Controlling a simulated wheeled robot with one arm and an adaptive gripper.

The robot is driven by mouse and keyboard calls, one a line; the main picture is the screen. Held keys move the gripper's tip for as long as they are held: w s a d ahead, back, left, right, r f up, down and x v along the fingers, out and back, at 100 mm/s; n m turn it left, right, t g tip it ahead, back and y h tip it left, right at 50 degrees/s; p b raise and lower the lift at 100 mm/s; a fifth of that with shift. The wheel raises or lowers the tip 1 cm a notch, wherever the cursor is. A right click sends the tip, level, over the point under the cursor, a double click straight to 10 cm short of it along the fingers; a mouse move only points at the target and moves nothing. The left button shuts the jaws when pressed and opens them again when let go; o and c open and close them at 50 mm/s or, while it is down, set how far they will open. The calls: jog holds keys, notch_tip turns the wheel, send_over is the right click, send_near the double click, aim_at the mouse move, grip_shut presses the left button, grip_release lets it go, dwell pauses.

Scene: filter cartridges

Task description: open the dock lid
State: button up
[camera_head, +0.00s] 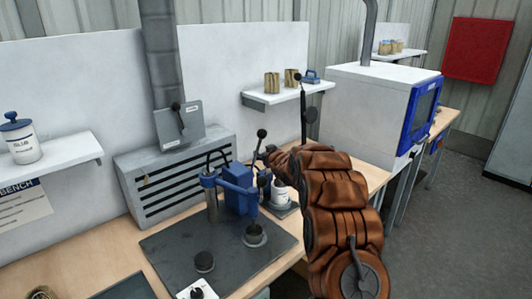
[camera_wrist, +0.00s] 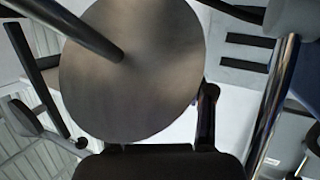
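My gripper (camera_head: 268,156) reaches in behind the blue clamp device, and its fingers are mostly hidden by my brown-sleeved arm. Black ball-ended levers rise close to it; I cannot tell whether it touches one. A white labelled canister (camera_head: 280,194) stands just below it on a dark base. In the wrist view a round grey metal disc (camera_wrist: 130,85) with a dark rod across it fills the middle, above the dark gripper body. I cannot tell for sure whether this disc is the dock lid. A dark finger-like part shows at its lower right; the finger opening is unclear.
The blue clamp device (camera_head: 238,190) stands on a dark mat (camera_head: 175,255) with a black puck (camera_head: 204,261). A slotted grey box (camera_head: 172,180) is behind it, with a grey plate (camera_head: 180,128) on top. A white cabinet (camera_head: 365,110) stands to the right.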

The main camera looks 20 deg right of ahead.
jog(key=shift+f, duration=0.35)
jog(key=s+a+r, duration=0.1)
jog(key=s+r, duration=0.4)
jog(key=r, duration=0.3)
jog(key=shift+a+p, duration=0.35)
dwell(0.8)
jog(key=shift+s+a+r, duration=0.1)
dwell(0.4)
jog(key=v, duration=0.8)
jog(key=shift+d+f, duration=0.25)
jog(key=shift+f, duration=0.05)
